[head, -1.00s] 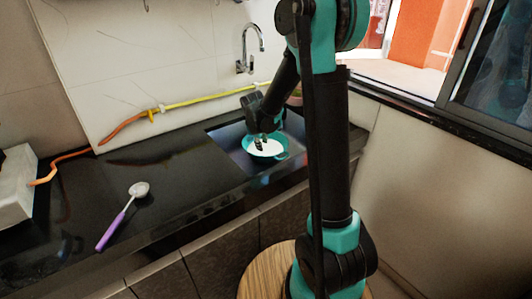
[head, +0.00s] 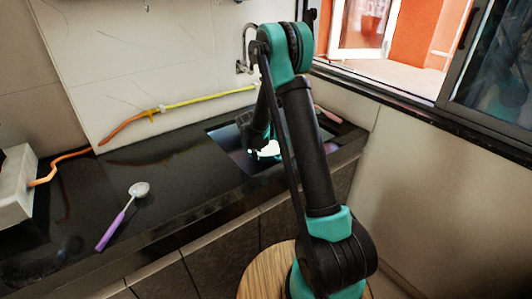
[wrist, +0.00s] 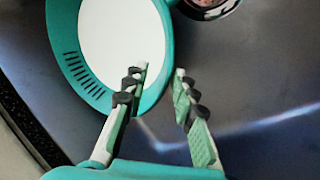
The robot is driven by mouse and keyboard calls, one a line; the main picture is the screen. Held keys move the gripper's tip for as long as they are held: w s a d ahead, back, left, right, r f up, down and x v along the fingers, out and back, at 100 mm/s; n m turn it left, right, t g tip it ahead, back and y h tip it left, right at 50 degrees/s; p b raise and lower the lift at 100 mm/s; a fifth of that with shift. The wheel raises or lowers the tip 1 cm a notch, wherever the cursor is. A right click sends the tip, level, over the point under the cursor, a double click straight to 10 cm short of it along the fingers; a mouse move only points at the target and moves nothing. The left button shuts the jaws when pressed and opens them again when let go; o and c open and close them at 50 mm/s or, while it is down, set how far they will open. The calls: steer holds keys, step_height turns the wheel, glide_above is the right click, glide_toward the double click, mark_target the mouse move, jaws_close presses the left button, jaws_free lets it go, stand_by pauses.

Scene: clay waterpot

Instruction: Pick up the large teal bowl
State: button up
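The large teal bowl (head: 268,152) sits in the sink and is mostly hidden behind my arm in the head view. In the wrist view the bowl (wrist: 158,100) shows a teal rim, a white inside and a row of slots at its left. My gripper (wrist: 160,72) is open, with a gap between its fingertips. The left finger overlaps the white inside of the bowl, and the right finger is outside the rim over the dark sink floor. The rim's right edge runs between the fingertips. I cannot tell whether either finger touches it.
The sink (head: 225,133) is set into a black counter (head: 160,180). A purple-handled ladle (head: 112,230) lies on the counter at left. A tap (head: 246,45) stands on the wall behind. A round metal-rimmed thing (wrist: 210,8) lies right of the bowl. A window is at right.

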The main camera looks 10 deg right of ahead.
mark_target(261, 164)
steer(key=shift+x, duration=3.8)
steer(key=shift+s, duration=0.1)
steer(key=shift+c, duration=0.5)
jaws_close()
